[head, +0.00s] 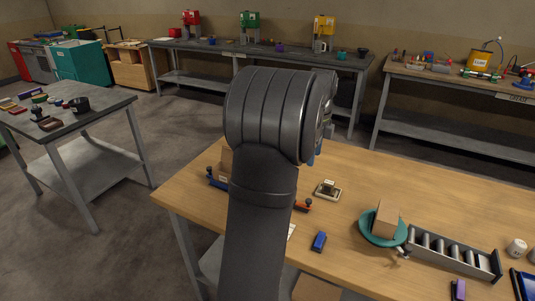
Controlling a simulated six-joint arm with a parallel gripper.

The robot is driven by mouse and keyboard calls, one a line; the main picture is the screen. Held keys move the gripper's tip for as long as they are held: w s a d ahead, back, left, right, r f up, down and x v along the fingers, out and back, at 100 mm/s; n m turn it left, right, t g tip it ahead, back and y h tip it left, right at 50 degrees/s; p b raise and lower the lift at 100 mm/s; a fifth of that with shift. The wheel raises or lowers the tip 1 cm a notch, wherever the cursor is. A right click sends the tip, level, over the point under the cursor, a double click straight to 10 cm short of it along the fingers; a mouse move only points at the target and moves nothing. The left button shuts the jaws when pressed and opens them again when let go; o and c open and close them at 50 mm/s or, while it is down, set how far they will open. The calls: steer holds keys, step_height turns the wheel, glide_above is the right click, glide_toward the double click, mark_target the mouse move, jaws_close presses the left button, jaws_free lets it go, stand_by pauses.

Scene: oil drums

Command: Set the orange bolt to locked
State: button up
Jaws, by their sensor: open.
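The orange bolt (302,207) lies on the wooden table (350,165), just right of my arm. Only its right end shows, with a dark knob. My arm hides the rest, so I cannot tell whether it is locked. A blue piece with a dark knob (216,181) shows on the left side of my arm, near a brown block (226,160). My arm stands upright in the middle of the view. My gripper is hidden behind it, and its fingers do not show.
A small device on a pale base (328,190) and a blue object (319,241) are near the bolt. Further right are a teal plate (369,237) holding a wooden block (387,217), a roller rack (450,252) and white containers (516,248). The table between them is bare.

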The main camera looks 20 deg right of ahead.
mark_target(309, 200)
step_height(309, 200, down, 17)
steer(key=shift+f, duration=0.2)
stand_by(0.3)
